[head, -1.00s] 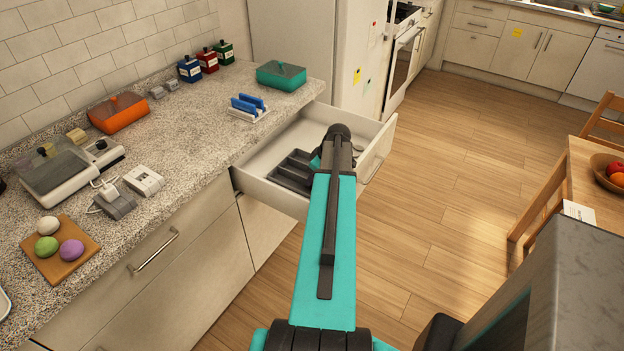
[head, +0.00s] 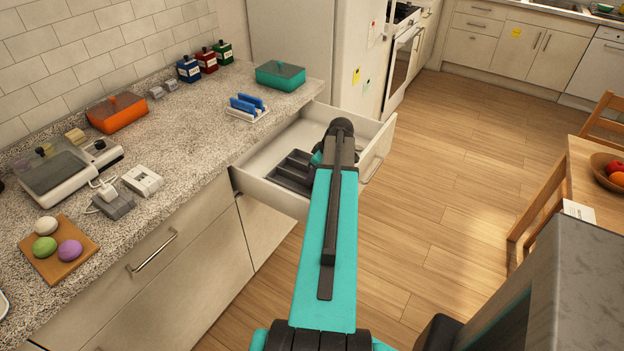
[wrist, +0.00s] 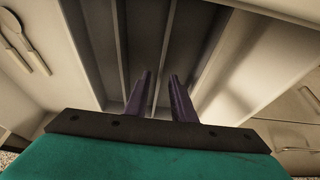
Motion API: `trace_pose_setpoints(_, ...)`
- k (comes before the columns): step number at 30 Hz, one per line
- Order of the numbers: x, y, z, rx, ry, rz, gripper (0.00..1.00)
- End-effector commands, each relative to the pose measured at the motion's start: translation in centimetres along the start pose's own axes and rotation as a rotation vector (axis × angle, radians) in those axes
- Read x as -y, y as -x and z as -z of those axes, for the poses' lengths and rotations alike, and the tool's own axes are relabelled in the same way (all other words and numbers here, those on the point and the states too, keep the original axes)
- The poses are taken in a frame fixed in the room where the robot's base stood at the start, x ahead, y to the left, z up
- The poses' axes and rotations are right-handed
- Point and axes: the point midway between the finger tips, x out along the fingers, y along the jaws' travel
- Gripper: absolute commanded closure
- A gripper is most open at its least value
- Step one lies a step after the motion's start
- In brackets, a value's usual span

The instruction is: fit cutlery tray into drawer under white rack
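The dark grey cutlery tray (head: 291,172) shows inside the pulled-out white drawer (head: 268,197), partly hidden by my arm. In the wrist view, the tray (wrist: 100,35) fills the middle, with long compartments and dividers. The white rack (head: 246,116) holding blue items stands on the counter above the drawer. My gripper (wrist: 160,75) points down at the tray, its two dark purple fingers apart, on either side of a thin divider. I see gaps beside the divider, but contact is unclear. Whether the tray rests fully on the drawer floor is hidden.
Spoon-like utensils (wrist: 24,42) lie left of the tray in the wrist view. A teal-lidded box (head: 281,76) stands near the counter's end. The counter edge lies left of the drawer; the wooden floor (head: 440,200) to its right is clear up to the table.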

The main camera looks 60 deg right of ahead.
Motion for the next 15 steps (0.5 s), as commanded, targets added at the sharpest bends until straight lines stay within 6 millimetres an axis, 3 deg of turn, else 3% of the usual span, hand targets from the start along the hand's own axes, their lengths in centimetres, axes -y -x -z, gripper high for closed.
trace_pose_setpoints(15,0.0,6.1,-0.1,-0.001,0.0,-0.002,0.77)
